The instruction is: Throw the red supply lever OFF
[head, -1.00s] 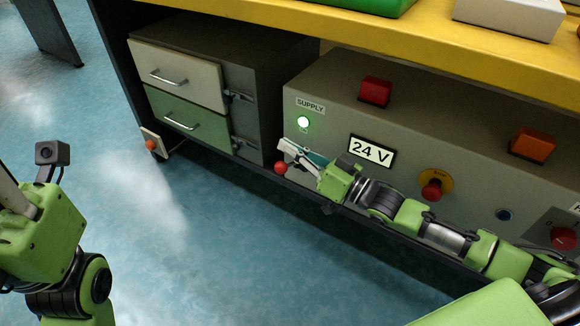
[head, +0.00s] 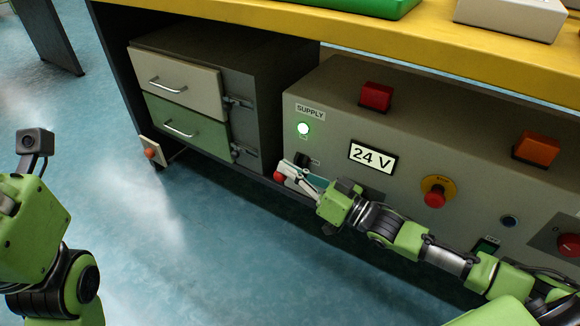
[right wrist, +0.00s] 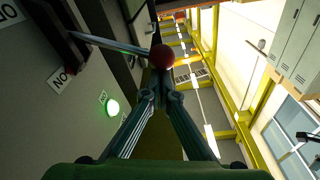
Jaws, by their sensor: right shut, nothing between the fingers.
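The red supply lever's ball knob (head: 279,176) sticks out from the grey panel below the SUPPLY label (head: 310,113) and a lit green lamp (head: 303,129). My right gripper (head: 286,166) is shut and empty, with its tips right at the knob. In the right wrist view the red knob (right wrist: 162,56) sits just beyond the closed fingertips (right wrist: 160,90), at the end of a metal rod (right wrist: 110,43). An ON label (right wrist: 59,80) is beside the rod's base. Whether the tips touch the knob I cannot tell. My left gripper's fingers are out of view.
A 24 V sign (head: 373,157), a red stop button (head: 435,197) on a yellow disc and a red block (head: 376,97) are on the panel. A drawer cabinet (head: 205,85) stands left. The yellow tabletop (head: 400,42) overhangs above. The blue floor in front is clear.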

